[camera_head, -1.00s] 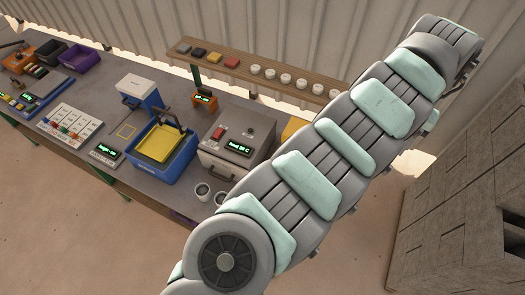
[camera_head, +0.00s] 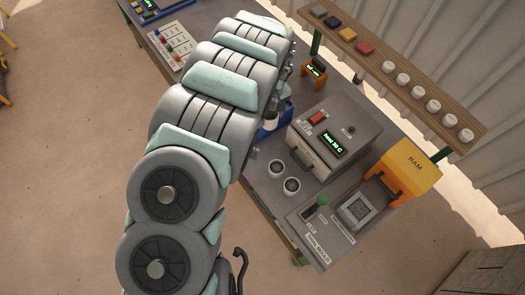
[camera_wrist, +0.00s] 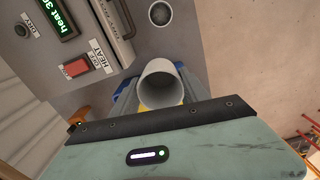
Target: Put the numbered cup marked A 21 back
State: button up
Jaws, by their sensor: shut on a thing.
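My gripper (camera_wrist: 158,98) is shut on a pale grey cup (camera_wrist: 161,80), whose round open mouth faces the wrist camera.
The grey heater (camera_head: 333,140) stands right of the held cup. A wooden shelf (camera_head: 380,60) behind it carries coloured blocks and several white round pieces. The orange RAM press (camera_head: 410,168) and a mould plate (camera_head: 315,238) occupy the bench's right end.

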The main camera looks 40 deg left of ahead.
jog(key=shift+n, duration=0.6)
jog(key=shift+s+a+f+b, duration=0.3)
jog(key=shift+s+f+b, duration=0.15)
jog(key=shift+f, duration=3.15)
jog(key=shift+s+a+f+b, duration=0.35)
jog(key=shift+s+f+b, duration=0.15)
jog(key=shift+f, duration=3.1)
jog(key=shift+s+a+f+b, duration=0.3)
jog(key=shift+s+f+b, duration=0.15)
jog(key=shift+f, duration=3.15)
jog(key=shift+f, duration=0.1)
jog(key=o, duration=1.6)
jog(key=shift+r+b, duration=0.45)
jog(key=shift+r, duration=5.65)
